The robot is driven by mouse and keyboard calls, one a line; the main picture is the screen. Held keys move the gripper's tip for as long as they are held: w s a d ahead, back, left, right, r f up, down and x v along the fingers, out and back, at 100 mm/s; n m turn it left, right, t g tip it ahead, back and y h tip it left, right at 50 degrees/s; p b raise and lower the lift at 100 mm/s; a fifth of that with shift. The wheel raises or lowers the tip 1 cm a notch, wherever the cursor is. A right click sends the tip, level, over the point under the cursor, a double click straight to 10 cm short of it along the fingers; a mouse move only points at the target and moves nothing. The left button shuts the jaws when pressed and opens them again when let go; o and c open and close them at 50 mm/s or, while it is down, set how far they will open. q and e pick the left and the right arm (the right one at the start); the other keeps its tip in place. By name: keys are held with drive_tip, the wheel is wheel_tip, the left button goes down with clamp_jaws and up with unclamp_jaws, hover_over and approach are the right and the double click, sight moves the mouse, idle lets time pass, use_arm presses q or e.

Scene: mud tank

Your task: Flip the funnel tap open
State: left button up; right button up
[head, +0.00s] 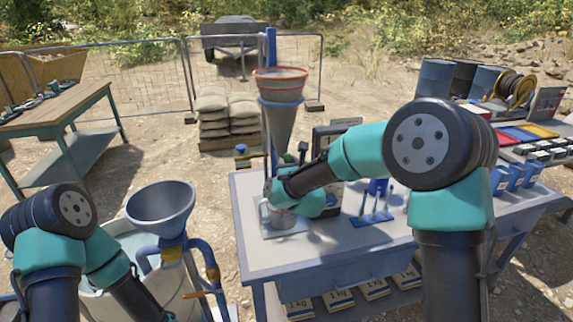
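A blue-grey funnel (161,203) stands on blue pipework at the pale mud tank (118,233) at lower left. A tall grey cone funnel (281,125) with an orange-red rim stands on the table. My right gripper (269,190) is below this cone, close to a metal cup (283,218). Its fingers are small and dark; I cannot tell whether they touch anything. My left arm leans over the tank's front, and its gripper is out of the frame.
The grey table (252,256) also carries a blue rack (372,219) with upright rods and a dark-framed box (333,140). Bags lie on its lower shelf. Sandbags and a fence are behind; a wooden workbench (60,106) is at left.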

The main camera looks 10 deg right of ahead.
drive_tip(key=shift+o, duration=1.4)
drive_tip(key=s+d, duration=0.1)
drive_tip(key=s, duration=1.6)
drive_tip(key=shift+s+d, duration=0.15)
drive_tip(key=shift+d, duration=0.25)
drive_tip(key=s+d+f+n+g+y, duration=0.15)
drive_tip(key=f+n+g, duration=0.25)
drive_tip(key=f+n, duration=0.6)
drive_tip(key=s+d+f+n+g+h, duration=0.1)
drive_tip(key=s+d+f+n+g, duration=0.2)
drive_tip(key=f+n, duration=0.75)
drive_tip(key=s+d+f+n+g, duration=0.2)
drive_tip(key=s+f+n+g, duration=0.3)
drive_tip(key=f, duration=0.6)
drive_tip(key=s+d+f+n+g+y, duration=0.1)
drive_tip(key=s+f+n+g, duration=0.4)
drive_tip(key=s+f, duration=0.5)
drive_tip(key=d+n, duration=0.1)
drive_tip(key=n, duration=0.1)
drive_tip(key=shift+d+f+n, duration=0.35)
